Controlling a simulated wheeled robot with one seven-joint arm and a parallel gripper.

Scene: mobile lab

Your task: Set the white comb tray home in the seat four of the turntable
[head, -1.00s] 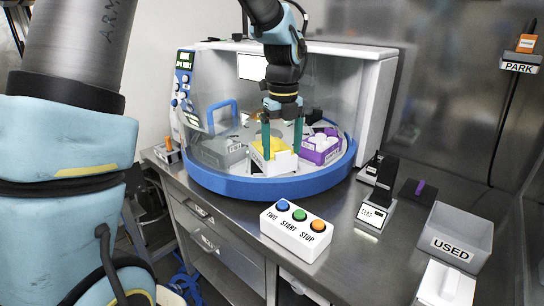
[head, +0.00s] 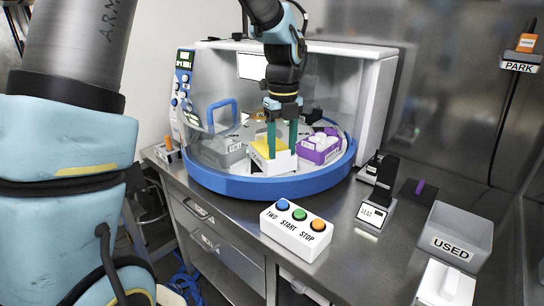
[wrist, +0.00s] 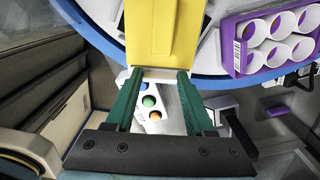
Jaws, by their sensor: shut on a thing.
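The white comb tray (head: 282,165) with a yellow top (head: 262,150) is at the front of the round turntable with the blue rim (head: 260,188). My gripper (head: 282,154) points down at the tray, its green fingers shut on it. In the wrist view, my gripper (wrist: 159,76) has its fingertips at the tray's white end (wrist: 157,74), and the yellow top (wrist: 163,28) stretches away beyond them. The fingers hide part of the tray. I cannot tell which seat it is over or whether it is fully down.
A purple rack of white tubes (head: 318,149) stands close to the tray's right, and a grey block (head: 222,152) is to its left. A clear cover with a blue handle is behind. A button box (head: 296,232) and the USED bin (head: 455,236) stand on the steel bench.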

